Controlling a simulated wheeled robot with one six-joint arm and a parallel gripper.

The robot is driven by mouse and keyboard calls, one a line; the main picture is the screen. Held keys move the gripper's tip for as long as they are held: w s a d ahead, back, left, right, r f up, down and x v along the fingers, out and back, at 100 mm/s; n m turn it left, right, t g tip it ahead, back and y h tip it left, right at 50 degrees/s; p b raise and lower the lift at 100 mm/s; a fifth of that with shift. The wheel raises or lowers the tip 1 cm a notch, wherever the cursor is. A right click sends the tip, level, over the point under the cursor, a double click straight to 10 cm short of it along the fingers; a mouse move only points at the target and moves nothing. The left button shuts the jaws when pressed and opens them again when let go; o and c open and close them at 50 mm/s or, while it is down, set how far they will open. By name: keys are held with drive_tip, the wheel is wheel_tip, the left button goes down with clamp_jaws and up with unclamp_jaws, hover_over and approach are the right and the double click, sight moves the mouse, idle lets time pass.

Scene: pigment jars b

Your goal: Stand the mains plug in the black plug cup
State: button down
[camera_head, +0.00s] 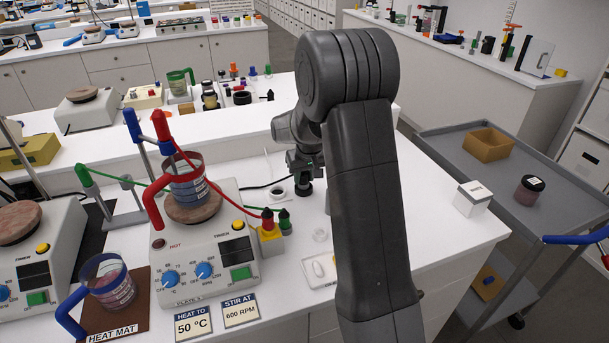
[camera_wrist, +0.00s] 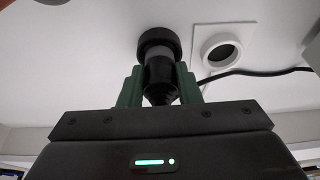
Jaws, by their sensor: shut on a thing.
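My gripper (camera_wrist: 160,88) points down over the bench and is shut on the black mains plug (camera_wrist: 160,74), whose tapered end faces my palm and which has a grey band at its far end. Beyond the band is a wide black round piece, which looks like the black plug cup (camera_wrist: 158,38); it also shows below my gripper in the head view (camera_head: 305,189). The plug lines up with it. I cannot tell whether the plug is inside it or just above it. The prongs are hidden.
A white square plate with a dark round opening (camera_wrist: 222,52) lies beside the plug. A black cable (camera_wrist: 265,72) runs behind my finger. The hotplate (camera_head: 205,270), with a red-handled beaker (camera_head: 187,185), stands left. A white dish (camera_head: 320,270) lies in front; a white box (camera_head: 472,198) stands right.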

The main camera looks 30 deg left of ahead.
drive_tip(key=shift+f+b, duration=0.45)
drive_tip(key=shift+f, duration=0.25)
drive_tip(key=c, duration=1)
unclamp_jaws()
drive_tip(key=shift+o, duration=0.2)
drive_tip(key=shift+r, duration=0.1)
drive_tip(key=b+v, duration=0.1)
drive_tip(key=v, duration=1.2)
drive_tip(key=shift+r, duration=0.3)
drive_tip(key=shift+d+f, duration=0.1)
drive_tip(key=shift+d, duration=0.05)
